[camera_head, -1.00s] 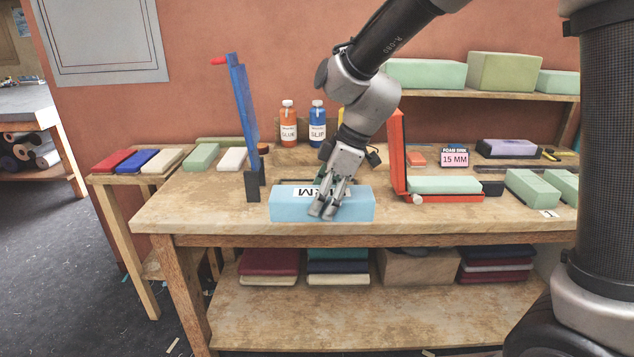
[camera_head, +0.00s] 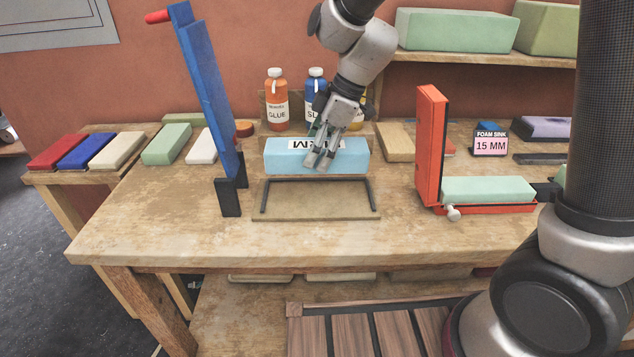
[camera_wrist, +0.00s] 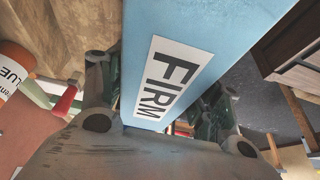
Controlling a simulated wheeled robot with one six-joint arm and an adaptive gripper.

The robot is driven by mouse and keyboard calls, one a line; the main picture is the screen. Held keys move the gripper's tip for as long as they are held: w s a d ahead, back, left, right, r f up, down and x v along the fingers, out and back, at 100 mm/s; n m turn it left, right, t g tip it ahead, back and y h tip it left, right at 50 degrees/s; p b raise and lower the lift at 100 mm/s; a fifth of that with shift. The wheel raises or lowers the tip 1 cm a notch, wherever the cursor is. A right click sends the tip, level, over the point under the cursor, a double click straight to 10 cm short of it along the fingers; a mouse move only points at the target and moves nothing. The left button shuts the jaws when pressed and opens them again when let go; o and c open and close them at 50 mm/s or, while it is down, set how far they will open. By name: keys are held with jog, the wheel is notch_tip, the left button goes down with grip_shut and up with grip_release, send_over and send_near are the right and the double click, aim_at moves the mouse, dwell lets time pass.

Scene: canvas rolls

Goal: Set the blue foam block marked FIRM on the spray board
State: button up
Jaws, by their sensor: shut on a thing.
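The blue foam block (camera_head: 284,160) has a white label, partly covered by my fingers in the head view. The label reads FIRM in the wrist view, where the block (camera_wrist: 220,25) fills the upper middle. My gripper (camera_head: 320,161) is shut on the block, reaching down from above. A flat tan board with a dark raised rail frame (camera_head: 315,202), apparently the spray board, lies on the bench. The block shows just above the board's far edge in the picture and seems raised. I cannot tell the exact gap beneath it.
A tall blue upright tool (camera_head: 205,90) stands left of the board. An orange L-shaped fixture (camera_head: 430,150) holding a green block (camera_head: 487,190) stands right. Glue (camera_head: 276,100) and slip (camera_head: 315,90) bottles stand behind. The bench front (camera_head: 300,240) is clear.

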notch_tip(320, 180, down, 9)
jog(key=shift+r, duration=0.15)
dwell(0.4)
jog(key=o, duration=1)
jog(key=v, duration=1.2)
